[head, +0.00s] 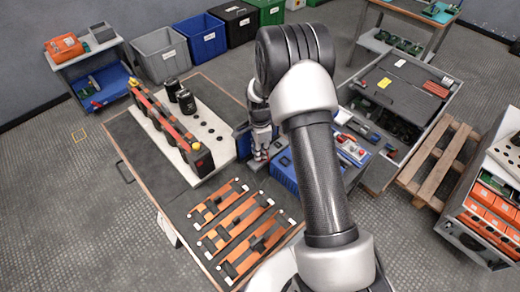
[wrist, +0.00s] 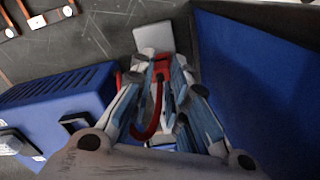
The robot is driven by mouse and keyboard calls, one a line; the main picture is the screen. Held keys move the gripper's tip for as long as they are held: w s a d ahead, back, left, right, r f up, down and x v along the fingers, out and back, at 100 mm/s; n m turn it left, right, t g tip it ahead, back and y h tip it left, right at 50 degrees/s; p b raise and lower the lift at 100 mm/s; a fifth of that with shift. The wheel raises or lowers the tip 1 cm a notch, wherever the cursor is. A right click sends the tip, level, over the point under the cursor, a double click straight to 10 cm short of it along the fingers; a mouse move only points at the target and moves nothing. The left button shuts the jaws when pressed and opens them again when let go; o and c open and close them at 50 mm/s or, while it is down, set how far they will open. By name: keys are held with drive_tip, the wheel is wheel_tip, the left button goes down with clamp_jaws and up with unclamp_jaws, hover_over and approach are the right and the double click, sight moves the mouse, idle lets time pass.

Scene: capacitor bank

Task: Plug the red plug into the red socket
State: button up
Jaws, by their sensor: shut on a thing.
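My gripper (head: 259,155) points down beside the blue unit in the middle of the head view. In the wrist view my gripper (wrist: 160,66) is shut on a small red piece, which I take to be the red plug (wrist: 159,78). It is mostly covered by the fingers. A red cable (wrist: 150,128) curves back from it between the fingers. A pale grey block (wrist: 153,37) lies just beyond the fingertips. I cannot make out the red socket in either view.
A blue ribbed box (wrist: 62,105) stands left of my gripper in the wrist view, and a blue panel (wrist: 255,80) rises close on the right. The head view shows the blue unit (head: 284,174), orange racks (head: 240,228) and a white perforated board (head: 205,125) on the table.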

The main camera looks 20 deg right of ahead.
drive_tip(key=shift+f, duration=0.4)
idle(0.5)
drive_tip(key=o, duration=0.9)
drive_tip(key=shift+c, duration=0.2)
